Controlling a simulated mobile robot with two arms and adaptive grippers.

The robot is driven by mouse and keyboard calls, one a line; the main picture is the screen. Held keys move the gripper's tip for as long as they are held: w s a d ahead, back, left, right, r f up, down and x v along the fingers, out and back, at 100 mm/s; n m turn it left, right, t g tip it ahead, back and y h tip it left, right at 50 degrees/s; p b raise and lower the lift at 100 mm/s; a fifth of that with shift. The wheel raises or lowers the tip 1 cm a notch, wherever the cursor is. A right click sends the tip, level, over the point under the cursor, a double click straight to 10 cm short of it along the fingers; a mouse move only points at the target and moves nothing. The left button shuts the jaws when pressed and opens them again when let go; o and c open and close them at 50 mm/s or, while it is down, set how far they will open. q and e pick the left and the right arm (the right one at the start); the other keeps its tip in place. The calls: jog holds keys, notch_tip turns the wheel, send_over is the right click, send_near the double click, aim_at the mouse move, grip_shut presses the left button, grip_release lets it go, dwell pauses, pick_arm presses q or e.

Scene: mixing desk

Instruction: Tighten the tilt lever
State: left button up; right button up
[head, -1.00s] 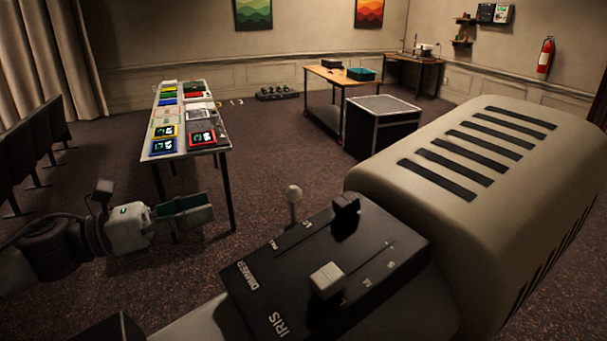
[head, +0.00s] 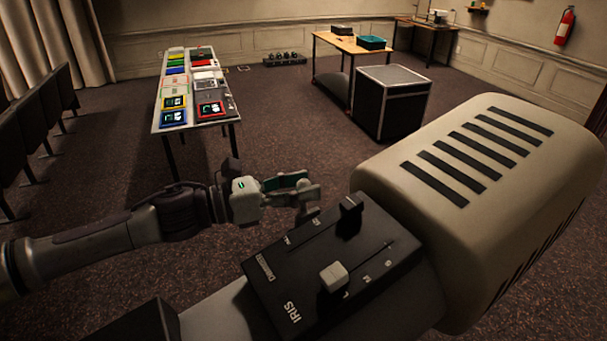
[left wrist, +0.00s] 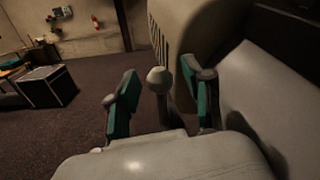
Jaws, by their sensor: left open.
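The tilt lever (left wrist: 159,80) is a pale round knob on a short grey stem, on the side of the big beige lamp housing (head: 470,165). In the left wrist view it stands between the two teal-padded fingers of my left gripper (left wrist: 160,88), with a gap visible on both sides. In the head view my left gripper (head: 301,187) is open at the far left edge of the black control panel (head: 330,260). There the fingers largely cover the lever. I cannot tell how tight the lever is. My right gripper is not in view.
The panel carries a black slider knob (head: 349,214) and a pale slider knob (head: 333,276), close to the gripper. A table with coloured items (head: 190,120), a black case (head: 392,103) and a wooden table (head: 350,43) stand farther back. The carpet between is clear.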

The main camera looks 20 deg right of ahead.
pick_arm(q)
jog(key=shift+d+f, duration=0.1)
jog(key=shift+d, duration=0.25)
jog(key=shift+a, duration=0.1)
grip_shut()
jog(key=shift+w, duration=0.15)
